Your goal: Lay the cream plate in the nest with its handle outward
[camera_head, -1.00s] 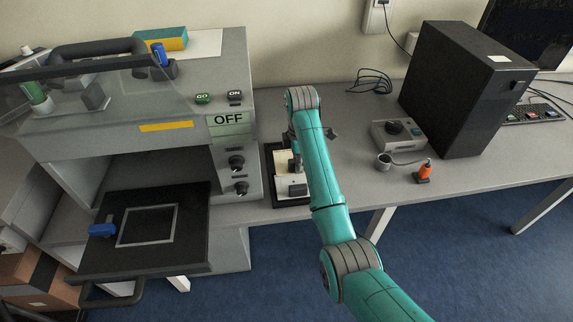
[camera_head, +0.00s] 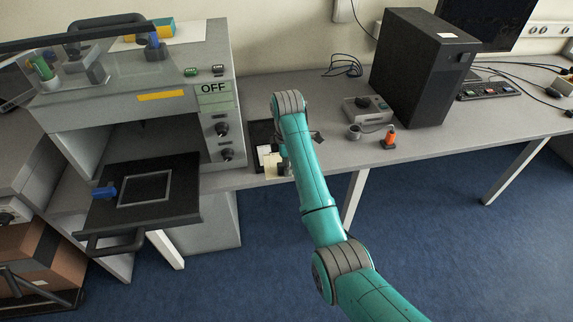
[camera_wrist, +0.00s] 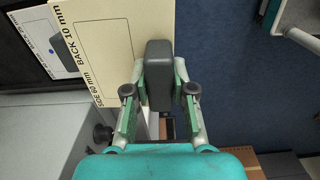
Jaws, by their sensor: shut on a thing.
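The cream plate (camera_wrist: 115,30), printed "BACK 10 mm" and "SIDE 60 mm", fills the upper left of the wrist view. Its grey block handle (camera_wrist: 158,70) is between the fingers of my gripper (camera_wrist: 159,92), which is shut on it. In the head view the cream plate (camera_head: 276,168) shows at the table's front edge, partly hidden by my arm; its height is hard to tell. A pale square frame on the black pulled-out tray (camera_head: 184,208) of the grey machine looks like the nest (camera_head: 146,204). It is empty and well left of the plate.
A dark holder (camera_head: 259,131) with a white card (camera_head: 264,152) lies beside the machine (camera_head: 125,118), whose sign reads OFF. A blue piece (camera_head: 105,192) sits on the tray's left, and a handle bar (camera_head: 112,243) juts from its front. A black computer case (camera_head: 420,70) stands right.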

